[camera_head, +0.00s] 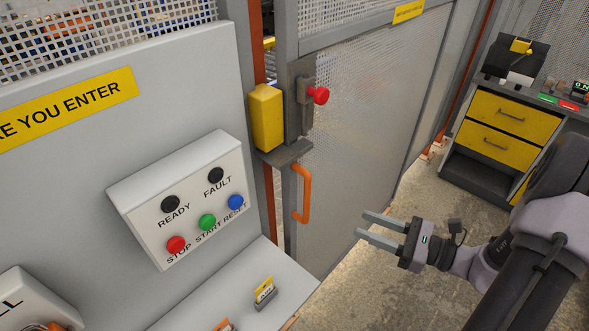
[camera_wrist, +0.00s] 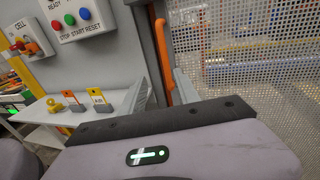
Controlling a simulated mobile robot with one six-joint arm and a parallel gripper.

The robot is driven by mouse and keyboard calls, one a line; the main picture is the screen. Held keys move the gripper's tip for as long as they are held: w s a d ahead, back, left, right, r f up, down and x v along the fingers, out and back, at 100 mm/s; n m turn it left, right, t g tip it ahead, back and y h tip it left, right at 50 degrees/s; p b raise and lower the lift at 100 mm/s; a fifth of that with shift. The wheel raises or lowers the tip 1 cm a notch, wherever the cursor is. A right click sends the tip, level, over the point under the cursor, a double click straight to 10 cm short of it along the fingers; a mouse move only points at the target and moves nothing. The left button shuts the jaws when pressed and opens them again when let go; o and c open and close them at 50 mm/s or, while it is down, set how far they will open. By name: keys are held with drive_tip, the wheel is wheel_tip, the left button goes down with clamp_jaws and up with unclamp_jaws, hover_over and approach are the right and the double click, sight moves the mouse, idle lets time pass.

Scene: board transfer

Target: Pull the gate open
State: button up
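The gate (camera_head: 365,120) is a grey-framed mesh panel right of the control post. Its orange handle (camera_head: 303,193) is an upright bar low on the gate's left edge. A latch with a red knob (camera_head: 318,95) sits above the handle, beside a yellow switch box (camera_head: 266,117). My gripper (camera_head: 362,225) is open and empty, apart from the handle, to its right and pointing toward it. In the wrist view the handle (camera_wrist: 162,55) lines up between my two fingers, beyond them. I cannot tell whether the latch is engaged.
A control box (camera_head: 185,200) with several buttons is on the grey panel at left. Below it, a white shelf (camera_head: 210,300) holds small tagged items. A workbench with yellow drawers (camera_head: 510,115) stands at the right. The floor (camera_head: 400,285) around my gripper is clear.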

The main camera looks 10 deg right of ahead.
drive_tip(key=b, duration=0.3)
hover_over(306, 219)
drive_tip(key=shift+w+d+f+m+t, duration=0.1)
drive_tip(key=shift+w+f+m+t, duration=0.15)
drive_tip(key=shift+w+m+t, duration=0.2)
drive_tip(key=shift+c, duration=0.2)
clamp_jaws()
idle(0.8)
